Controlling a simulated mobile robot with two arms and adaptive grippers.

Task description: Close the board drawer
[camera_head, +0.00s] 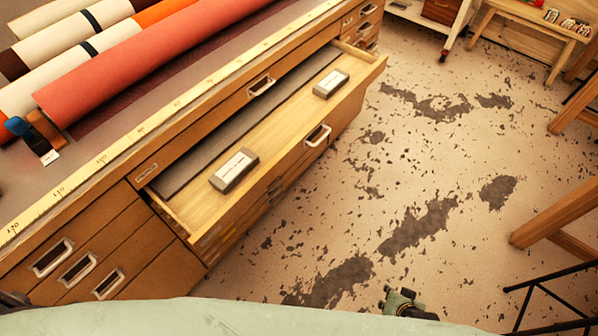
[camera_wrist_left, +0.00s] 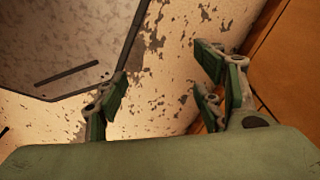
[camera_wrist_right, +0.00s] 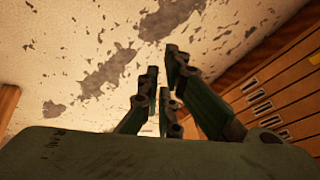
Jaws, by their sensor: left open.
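The board drawer (camera_head: 283,125) is a shallow, light wooden drawer pulled out of the long wooden cabinet under the worktop. Two grey blocks with white labels, a near one (camera_head: 234,171) and a far one (camera_head: 331,83), lie in it. Its metal handle (camera_head: 318,135) is on its front. My right gripper (camera_head: 404,302) is low over the floor at the bottom of the head view, apart from the drawer. In the right wrist view its fingers (camera_wrist_right: 162,86) are close together and empty. My left gripper (camera_wrist_left: 166,88) has its fingers spread, with nothing between them.
Several closed drawers (camera_head: 77,268) with metal handles fill the cabinet's near left. Fabric or foil rolls (camera_head: 130,65) lie on the worktop beside a yellow ruler strip (camera_head: 130,146). The patchy floor (camera_head: 420,180) right of the drawer is clear. Wooden legs (camera_head: 560,215) stand at the right.

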